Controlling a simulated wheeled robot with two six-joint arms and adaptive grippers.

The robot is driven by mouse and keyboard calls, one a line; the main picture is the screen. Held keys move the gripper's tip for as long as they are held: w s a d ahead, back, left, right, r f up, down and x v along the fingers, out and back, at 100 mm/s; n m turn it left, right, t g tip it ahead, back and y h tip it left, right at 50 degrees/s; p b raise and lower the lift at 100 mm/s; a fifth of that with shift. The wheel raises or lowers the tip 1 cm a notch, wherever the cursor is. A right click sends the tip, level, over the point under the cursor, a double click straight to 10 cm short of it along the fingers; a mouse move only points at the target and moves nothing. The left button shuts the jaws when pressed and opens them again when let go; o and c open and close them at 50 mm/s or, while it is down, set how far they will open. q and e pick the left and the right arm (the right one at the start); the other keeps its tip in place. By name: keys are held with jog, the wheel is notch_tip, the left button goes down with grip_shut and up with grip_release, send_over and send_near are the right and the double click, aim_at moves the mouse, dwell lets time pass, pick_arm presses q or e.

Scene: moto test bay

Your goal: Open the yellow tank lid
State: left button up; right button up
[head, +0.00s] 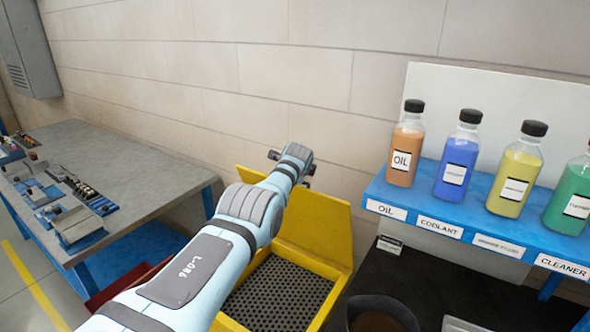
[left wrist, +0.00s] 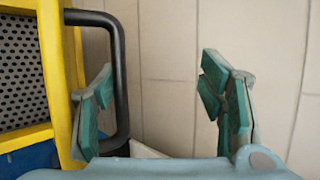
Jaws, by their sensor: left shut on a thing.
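The yellow tank lid (head: 318,225) stands raised and tilted at the back of the tank, near the wall. The tank's dark perforated inside (head: 278,292) shows below it. My left arm crosses in front and hides part of the lid and tank. My left gripper (head: 292,165) is at the lid's upper edge. In the left wrist view, the lid's black handle (left wrist: 121,75) runs between the green fingers of my left gripper (left wrist: 158,75), close to the left finger. The gripper is shut on this handle, though its fingers look wide apart. My right gripper is not in view.
A blue shelf (head: 400,190) with several labelled bottles stands at the right. Below it is a black surface with a dark round container (head: 382,314). A grey workbench (head: 130,165) with tools is at the left. The wall (head: 300,90) is close behind the lid.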

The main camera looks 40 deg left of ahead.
pick_arm(q)
jog(key=shift+w+d+f, duration=0.15)
jog(key=shift+d+f, duration=0.15)
jog(key=shift+f, duration=0.05)
jog(key=o, duration=1)
jog(key=shift+w+a+f, duration=0.1)
jog(key=shift+w+f, duration=0.15)
jog(key=shift+w, duration=0.2)
jog(key=shift+w+a+f, duration=0.1)
jog(key=shift+w+f, duration=0.15)
jog(key=shift+w, duration=0.2)
jog(key=c, duration=0.5)
jog(key=shift+s+d, duration=0.1)
jog(key=shift+c, duration=0.4)
jog(key=shift+s+r, duration=0.15)
jog(key=shift+r, duration=0.1)
jog(key=shift+c, duration=0.3)
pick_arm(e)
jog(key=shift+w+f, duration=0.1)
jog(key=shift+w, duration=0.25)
